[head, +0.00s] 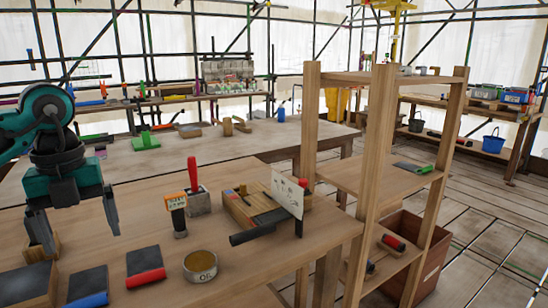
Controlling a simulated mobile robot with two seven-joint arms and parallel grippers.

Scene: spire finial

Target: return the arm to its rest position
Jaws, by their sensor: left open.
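My left gripper (81,243) hangs at the left of the head view on its teal and dark grey arm. Its two dark fingers point down and stand wide apart, with nothing between them. It is above the left part of the near wooden workbench (240,262), in front of a small wooden block or holder that is partly hidden behind a finger. My right gripper is not in view.
The bench holds a red-handled tool in a grey block (197,195), an orange-topped tool (176,214), a round tin (200,266), red- and blue-edged dark pads and a wooden tool box (245,208). A wooden shelf frame (375,170) stands right.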

